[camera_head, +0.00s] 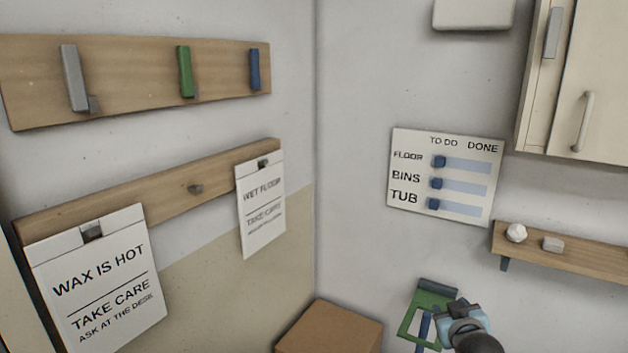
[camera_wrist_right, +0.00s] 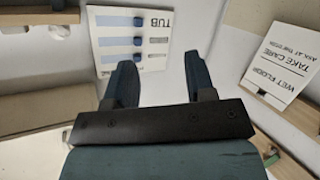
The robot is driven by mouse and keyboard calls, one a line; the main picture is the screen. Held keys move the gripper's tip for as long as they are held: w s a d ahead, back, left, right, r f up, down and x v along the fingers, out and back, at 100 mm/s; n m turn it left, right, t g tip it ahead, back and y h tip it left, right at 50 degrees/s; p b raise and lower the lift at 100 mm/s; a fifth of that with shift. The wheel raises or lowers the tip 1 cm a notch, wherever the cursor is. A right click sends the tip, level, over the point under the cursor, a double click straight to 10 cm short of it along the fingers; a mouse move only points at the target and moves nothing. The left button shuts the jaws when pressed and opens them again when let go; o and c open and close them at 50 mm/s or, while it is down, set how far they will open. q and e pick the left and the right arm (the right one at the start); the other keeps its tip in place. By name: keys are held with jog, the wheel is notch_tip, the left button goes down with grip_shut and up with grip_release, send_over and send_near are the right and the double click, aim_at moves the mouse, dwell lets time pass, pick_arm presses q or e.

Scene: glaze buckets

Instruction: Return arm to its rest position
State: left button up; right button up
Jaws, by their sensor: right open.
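My right gripper (camera_wrist_right: 159,60) is open and empty in the right wrist view, its two dark blue fingers spread apart. In the head view, the end of my right arm (camera_head: 465,322) shows at the bottom right, below the to-do board (camera_head: 442,180). Its fingers cannot be made out clearly there. The board also shows in the right wrist view (camera_wrist_right: 155,62), upside down, beyond the fingers. My left gripper is not in view.
A green frame (camera_head: 435,288) shows beside my right arm. A wooden shelf (camera_head: 580,257) with two small pale objects stands at right, below a cabinet (camera_head: 598,90). A brown box (camera_head: 330,328) is in the corner. Wall rails at left carry hooks and cards.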

jog(key=s+a+f+n+g+y, duration=0.1)
jog(key=s+a+f, duration=0.1)
jog(key=s+f, duration=0.55)
jog(key=s+a+f+g+y, duration=0.1)
jog(key=s+a+f, duration=0.2)
jog(key=s+f, duration=0.4)
jog(key=s+a+f+y, duration=0.1)
jog(key=s+f, duration=0.2)
jog(key=s, duration=0.3)
jog(key=s+a+f+g+y, duration=0.1)
jog(key=s+a+f, duration=0.1)
jog(key=s, duration=0.4)
jog(key=s+a+f+y, duration=0.1)
jog(key=s+a+f, duration=0.1)
jog(key=s+f, duration=0.3)
jog(key=shift+s, duration=1.05)
jog(key=shift+c, duration=0.7)
jog(key=shift+d, duration=0.1)
